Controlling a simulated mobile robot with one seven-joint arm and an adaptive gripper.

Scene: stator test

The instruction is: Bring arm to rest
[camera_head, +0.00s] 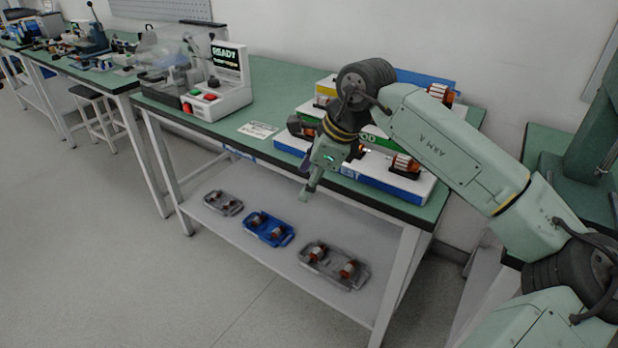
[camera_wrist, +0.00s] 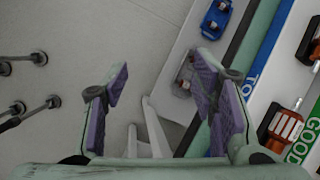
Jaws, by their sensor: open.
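My arm (camera_head: 452,142) reaches in from the right in the head view, with its wrist bent down at the front edge of the green-topped bench (camera_head: 272,84). My gripper (camera_head: 309,190) points down there, in front of the bench edge. In the wrist view my gripper (camera_wrist: 165,105) is open, with its purple-padded fingers spread apart. Nothing is between the fingers except the view of the floor and lower shelf. The racks behind my wrist are partly hidden by it.
A blue-fronted rack (camera_head: 372,180) with stators stands at the bench edge, close to my wrist. A test machine (camera_head: 217,88) reading READY stands left. The lower shelf (camera_head: 240,235) holds a blue tray (camera_head: 268,229) and grey trays (camera_head: 334,265). The floor (camera_head: 120,260) at left is clear.

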